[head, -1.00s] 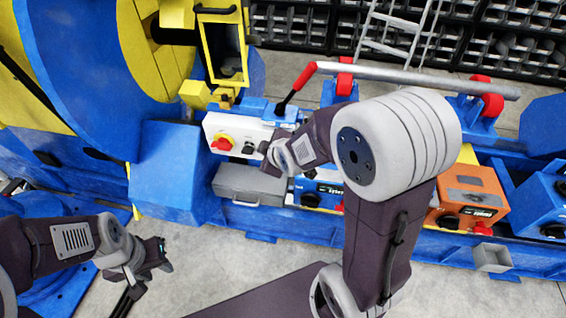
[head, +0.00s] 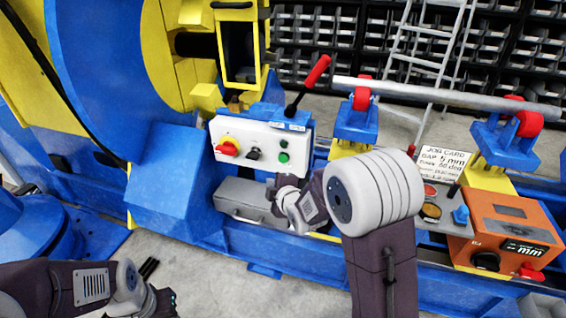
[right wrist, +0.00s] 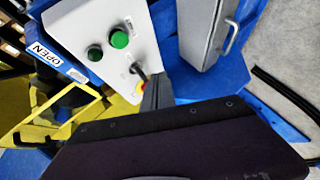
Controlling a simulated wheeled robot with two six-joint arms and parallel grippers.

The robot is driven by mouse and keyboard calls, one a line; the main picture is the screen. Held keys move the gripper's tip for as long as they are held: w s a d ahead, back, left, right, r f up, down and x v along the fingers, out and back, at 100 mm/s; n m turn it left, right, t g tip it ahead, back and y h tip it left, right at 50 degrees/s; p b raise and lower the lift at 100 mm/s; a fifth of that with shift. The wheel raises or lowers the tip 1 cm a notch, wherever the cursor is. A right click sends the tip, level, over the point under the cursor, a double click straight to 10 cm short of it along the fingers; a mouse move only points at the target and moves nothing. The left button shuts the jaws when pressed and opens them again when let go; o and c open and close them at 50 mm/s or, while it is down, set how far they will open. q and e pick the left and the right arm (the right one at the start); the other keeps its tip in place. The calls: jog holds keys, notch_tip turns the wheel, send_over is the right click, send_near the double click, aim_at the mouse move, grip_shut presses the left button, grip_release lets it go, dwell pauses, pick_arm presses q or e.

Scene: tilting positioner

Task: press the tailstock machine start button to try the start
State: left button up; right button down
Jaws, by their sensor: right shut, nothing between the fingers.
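A white control panel (head: 213,131) on the blue machine shows in full in the head view. It carries a red-and-yellow switch (head: 228,147), a black selector (head: 253,154), a dark green button (head: 284,143) and a brighter green button (head: 283,157) below it. The button labels are unreadable. My right gripper (head: 274,190) is shut and empty, below the panel's lower right part. In the right wrist view, its grey fingers (right wrist: 155,88) overlap the panel near the selector (right wrist: 137,69), apart from the bright green button (right wrist: 119,39). My left gripper (head: 158,298) is low at the left, its jaws unclear.
A red-handled lever (head: 316,72) rises behind the panel. A grey box with a handle (head: 240,200) sits below it. A job card (head: 442,163) and an orange unit (head: 515,230) stand to the right. An OPEN label (right wrist: 44,53) shows in the right wrist view.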

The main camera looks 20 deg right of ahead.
aim_at(283, 163)
jog(key=w+d+p, duration=0.3)
jog(key=w+d, duration=0.2)
jog(key=w, duration=0.2)
jog(key=shift+w, duration=0.15)
jog(key=shift+w, duration=0.1)
dwell(2.0)
jog(key=shift+w+d, duration=0.2)
jog(key=shift+w, duration=0.05)
jog(key=shift+w+d, duration=0.25)
jog(key=shift+w, duration=0.15)
dwell(0.6)
jog(key=shift+s+a, duration=0.1)
jog(key=shift+s+a+b, duration=0.4)
jog(key=shift+s+b, duration=0.05)
jog(key=shift+s, duration=0.2)
